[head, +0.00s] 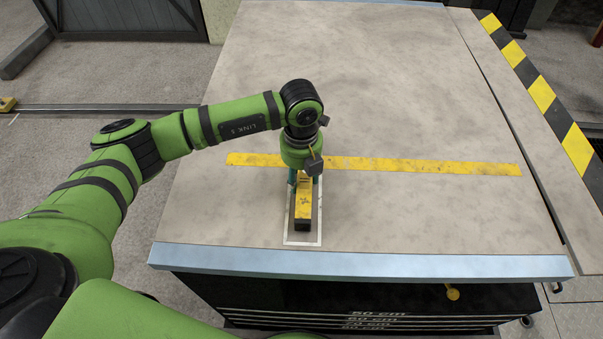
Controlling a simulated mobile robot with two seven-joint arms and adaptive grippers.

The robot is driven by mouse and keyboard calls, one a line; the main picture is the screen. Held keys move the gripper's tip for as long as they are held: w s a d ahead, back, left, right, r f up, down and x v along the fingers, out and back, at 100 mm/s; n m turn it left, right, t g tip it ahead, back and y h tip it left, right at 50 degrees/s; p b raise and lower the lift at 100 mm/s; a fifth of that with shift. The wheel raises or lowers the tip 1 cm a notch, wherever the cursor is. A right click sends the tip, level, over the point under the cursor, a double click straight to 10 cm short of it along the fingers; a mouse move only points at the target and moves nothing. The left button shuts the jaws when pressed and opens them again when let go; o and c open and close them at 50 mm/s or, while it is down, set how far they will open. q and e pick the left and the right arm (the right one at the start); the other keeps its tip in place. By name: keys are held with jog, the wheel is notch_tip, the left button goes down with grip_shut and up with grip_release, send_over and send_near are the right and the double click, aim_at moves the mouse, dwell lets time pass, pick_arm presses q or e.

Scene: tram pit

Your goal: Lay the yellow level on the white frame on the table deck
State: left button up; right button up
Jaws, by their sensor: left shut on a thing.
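The yellow level (303,203) is a short yellow bar with a dark end facing me. It lies lengthwise within the outline of the white frame (288,240) painted on the table deck (430,220). My left gripper (305,178) points down over the level's far part and is shut on it. The gripper and wrist hide the far end of the level and the far side of the frame. I cannot tell whether the level touches the deck or is just above it. My right gripper is not in view.
A yellow stripe (430,167) crosses the deck behind the frame. A pale blue edge (400,262) runs along the deck's front. Yellow and black hazard marking (541,94) lines the right side. The rest of the deck is clear.

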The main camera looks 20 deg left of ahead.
pick_arm(q)
jog(key=shift+f, duration=0.3)
jog(key=o, duration=1.3)
jog(key=shift+o, duration=0.2)
notch_tip(320, 180, up, 12)
jog(key=shift+s, duration=0.15)
